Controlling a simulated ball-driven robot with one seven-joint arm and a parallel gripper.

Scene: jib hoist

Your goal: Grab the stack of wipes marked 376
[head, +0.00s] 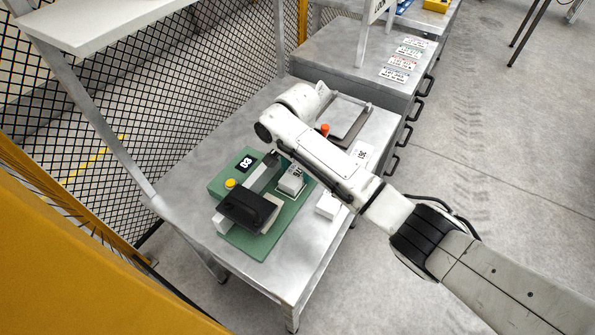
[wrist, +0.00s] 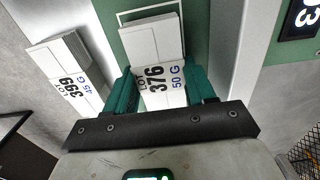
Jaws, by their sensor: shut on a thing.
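The white stack of wipes marked 376 (wrist: 152,45) is in the middle of the wrist view, its label reading LOT 376, 50 G. The teal fingers of my gripper (wrist: 163,83) are shut on its labelled end, one on each side. In the head view the stack (head: 291,182) is at the green base of a device (head: 222,186), partly behind my arm. I cannot tell whether it is touching the base. A second white stack, marked 399, 45 G (wrist: 68,72), lies to the left in the wrist view. It also shows beside the green base in the head view (head: 327,206).
The device has a black block (head: 248,208), a yellow button (head: 230,184) and a display reading 03 (head: 246,163). A tray with an orange knob (head: 325,130) is farther back on the grey table (head: 190,185). Mesh fencing (head: 150,80) stands behind; open floor lies right.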

